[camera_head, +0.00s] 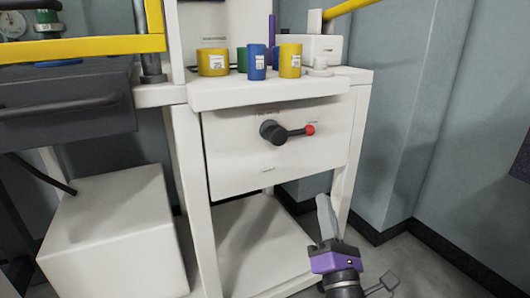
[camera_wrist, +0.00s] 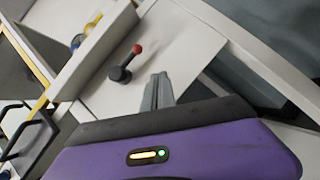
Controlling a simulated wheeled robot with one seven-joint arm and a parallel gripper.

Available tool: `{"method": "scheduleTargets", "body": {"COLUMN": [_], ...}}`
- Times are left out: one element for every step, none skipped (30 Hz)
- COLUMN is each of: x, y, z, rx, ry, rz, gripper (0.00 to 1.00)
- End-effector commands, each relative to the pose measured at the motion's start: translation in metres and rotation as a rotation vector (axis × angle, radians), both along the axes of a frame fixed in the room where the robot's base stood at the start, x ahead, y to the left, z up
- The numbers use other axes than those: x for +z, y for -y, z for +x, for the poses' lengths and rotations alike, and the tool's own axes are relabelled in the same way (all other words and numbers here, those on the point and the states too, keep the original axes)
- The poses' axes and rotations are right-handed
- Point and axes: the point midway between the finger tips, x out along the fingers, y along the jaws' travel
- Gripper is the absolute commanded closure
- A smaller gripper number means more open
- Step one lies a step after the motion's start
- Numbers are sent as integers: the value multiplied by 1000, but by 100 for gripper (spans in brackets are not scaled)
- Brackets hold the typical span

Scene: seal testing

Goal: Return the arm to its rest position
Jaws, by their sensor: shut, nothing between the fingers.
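My gripper (camera_head: 326,217) is at the lower right of the head view, in front of the white cabinet's right leg and below its panel. Its grey fingers point up and are together, with nothing between them. In the wrist view my gripper (camera_wrist: 158,82) shows the fingers side by side, pointing toward the cabinet panel. The purple wrist housing fills the bottom of that view. The gripper appears apart from the cabinet.
A white cabinet (camera_head: 225,170) carries a black lever (camera_head: 272,132) with a red knob (camera_head: 310,130). Blue, green and yellow labelled cylinders (camera_head: 257,62) stand on its top. A white box (camera_head: 110,225) is at lower left, a yellow rail (camera_head: 80,48) above. Grey wall right.

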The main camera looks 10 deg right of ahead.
Motion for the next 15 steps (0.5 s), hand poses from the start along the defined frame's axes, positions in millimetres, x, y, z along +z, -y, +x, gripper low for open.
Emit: {"method": "scheduleTargets", "body": {"x": [0, 2, 6, 8, 7, 3, -1, -7, -14, -20, -27, -36, -43, -50, -57], "y": [-2, -3, -4, -4, -5, -5, -6, -7, -8, -8, -9, -11, -11, -12, -13], "z": [0, 0, -2, -4, -7, -13, -19, -26, -35, -43, -52, -64, -74, -85, -99], "rx": [33, 58, 93, 123, 157, 200, 233, 268, 310, 342, 374, 414, 441, 467, 498], "ry": [0, 2, 8, 10, 8, 0, -9, -19, -34, -46, -58, -77, -90, -103, -119], "rz": [50, 89, 147, 196, 253, 333, 396, 462, 551, 620, 690, 787, 862, 935, 1027], "gripper": [100, 100, 100, 100, 100, 100, 100, 100, 100, 100, 100, 100, 100, 100, 100]}}
